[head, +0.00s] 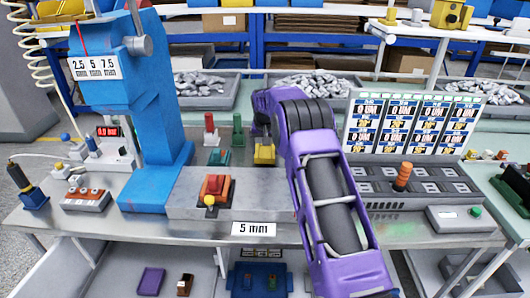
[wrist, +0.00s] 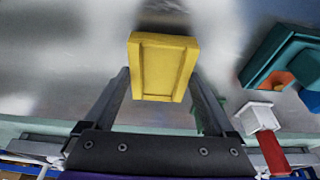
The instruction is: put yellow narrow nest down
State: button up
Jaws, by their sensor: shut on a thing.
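The yellow narrow nest (wrist: 163,68) is a small yellow block with a shallow recess, seen between the two fingers of my gripper (wrist: 160,84) in the wrist view. The fingers are mostly hidden behind my arm in the head view. Whether the nest touches the bench top cannot be told.
A green nest (head: 219,157) sits left of the yellow one, with red (head: 209,130) and green (head: 238,131) posts behind. The blue press (head: 160,110) stands left; a grey socket panel (head: 415,186) is right. A red-and-yellow fixture (head: 214,188) is in front.

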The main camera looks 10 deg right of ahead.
jog(key=shift+f, duration=0.6)
jog(key=shift+f, duration=0.15)
jog(key=o, duration=1.6)
jog(key=shift+r, duration=0.55)
jog(key=v, duration=1.1)
jog(key=shift+s+r, duration=0.1)
